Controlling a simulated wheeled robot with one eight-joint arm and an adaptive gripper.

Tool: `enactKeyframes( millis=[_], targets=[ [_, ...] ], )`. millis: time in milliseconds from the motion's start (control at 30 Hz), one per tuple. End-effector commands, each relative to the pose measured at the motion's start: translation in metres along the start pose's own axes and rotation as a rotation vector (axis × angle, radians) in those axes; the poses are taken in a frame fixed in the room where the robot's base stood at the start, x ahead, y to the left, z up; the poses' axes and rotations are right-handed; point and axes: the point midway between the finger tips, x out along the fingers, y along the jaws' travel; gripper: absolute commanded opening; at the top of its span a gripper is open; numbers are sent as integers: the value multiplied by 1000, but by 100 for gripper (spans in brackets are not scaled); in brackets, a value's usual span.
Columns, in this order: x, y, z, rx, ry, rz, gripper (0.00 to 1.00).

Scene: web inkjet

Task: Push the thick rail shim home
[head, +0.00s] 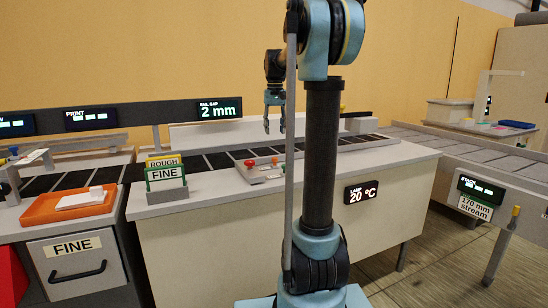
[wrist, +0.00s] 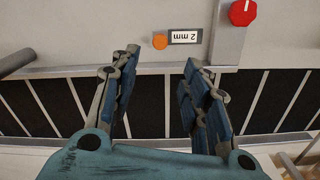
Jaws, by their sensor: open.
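My gripper (head: 275,127) hangs open above the dark belt in the head view, and nothing shows between its fingers. In the wrist view my gripper (wrist: 161,64) also shows open, its blue-grey fingers spread over the belt and its pale edge rail. Just beyond the fingertips is an orange round piece (wrist: 160,41) beside a "2 mm" label (wrist: 185,37), which reads upside down. A red knob (wrist: 244,12) sits on a grey bar to the right. I cannot tell which piece is the thick rail shim. A display (head: 218,108) reads "RAIL GAP 2 mm".
An orange tray (head: 42,211) with white pieces is farther left. My arm hides part of the counter.

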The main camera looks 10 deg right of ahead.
Motion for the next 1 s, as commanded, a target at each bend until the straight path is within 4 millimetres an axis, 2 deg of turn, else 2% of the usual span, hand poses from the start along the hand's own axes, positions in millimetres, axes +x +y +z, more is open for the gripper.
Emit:
enactKeyframes(
  millis=[400,600,800,1000],
  targets=[
    [74,0,0,0,0,0,42],
    [102,0,0,0,0,0,42],
    [117,0,0,-1,0,0,42],
    [120,0,0,-1,0,0,42]
  ],
)
